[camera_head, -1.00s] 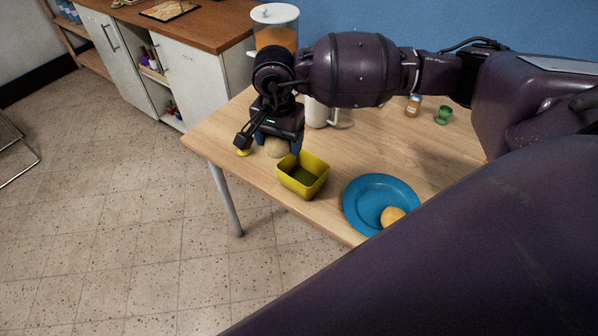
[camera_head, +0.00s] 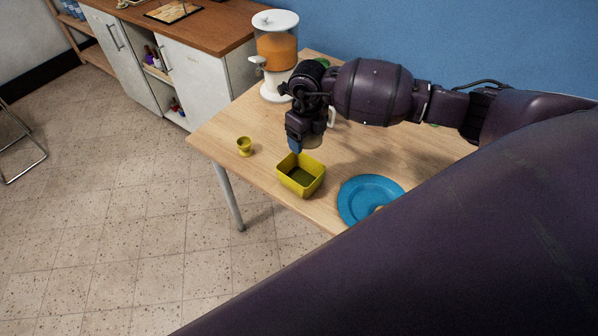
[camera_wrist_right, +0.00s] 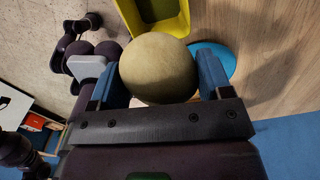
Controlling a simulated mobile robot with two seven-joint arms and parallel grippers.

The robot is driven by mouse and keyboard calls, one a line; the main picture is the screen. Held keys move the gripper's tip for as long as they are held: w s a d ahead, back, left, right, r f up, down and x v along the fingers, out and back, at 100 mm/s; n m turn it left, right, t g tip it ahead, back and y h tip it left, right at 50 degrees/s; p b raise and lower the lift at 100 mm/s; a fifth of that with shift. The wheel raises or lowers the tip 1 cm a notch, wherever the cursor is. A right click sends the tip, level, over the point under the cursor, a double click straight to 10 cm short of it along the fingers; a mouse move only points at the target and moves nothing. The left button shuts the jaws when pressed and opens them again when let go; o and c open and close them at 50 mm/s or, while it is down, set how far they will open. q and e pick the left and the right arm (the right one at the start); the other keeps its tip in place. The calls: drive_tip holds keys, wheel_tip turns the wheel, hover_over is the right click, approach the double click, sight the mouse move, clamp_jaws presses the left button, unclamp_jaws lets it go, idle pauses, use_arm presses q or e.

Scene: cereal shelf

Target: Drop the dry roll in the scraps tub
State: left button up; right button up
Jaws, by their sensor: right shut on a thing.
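My right gripper (camera_head: 304,143) is above the table, just behind the yellow scraps tub (camera_head: 287,182). It is shut on a dull tan roll (camera_wrist_right: 158,68), held between the blue fingers (camera_wrist_right: 160,82) in the right wrist view. In the head view the roll is mostly hidden by the gripper. The tub is open and its visible floor looks empty. Its edge also shows beyond the roll in the right wrist view (camera_wrist_right: 177,22). My left gripper is not in the head view.
A blue plate (camera_head: 358,196) lies right of the tub, with a bit of a golden roll (camera_head: 378,208) showing past my arm. A yellow egg cup (camera_head: 244,146) stands left of the tub. A juice dispenser (camera_head: 276,50) stands at the back.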

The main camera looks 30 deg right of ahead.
drive_tip(key=shift+d+f+m, duration=0.15)
drive_tip(key=shift+d+m, duration=0.1)
drive_tip(key=shift+m, duration=0.25)
drive_tip(key=shift+f, duration=0.15)
drive_tip(key=shift+f+b, duration=0.4)
drive_tip(key=shift+f, duration=0.15)
wheel_tip(320, 180, down, 5)
drive_tip(key=b, duration=0.3)
drive_tip(key=shift+r, duration=0.2)
drive_tip(key=o, duration=1)
drive_tip(key=shift+c, duration=0.2)
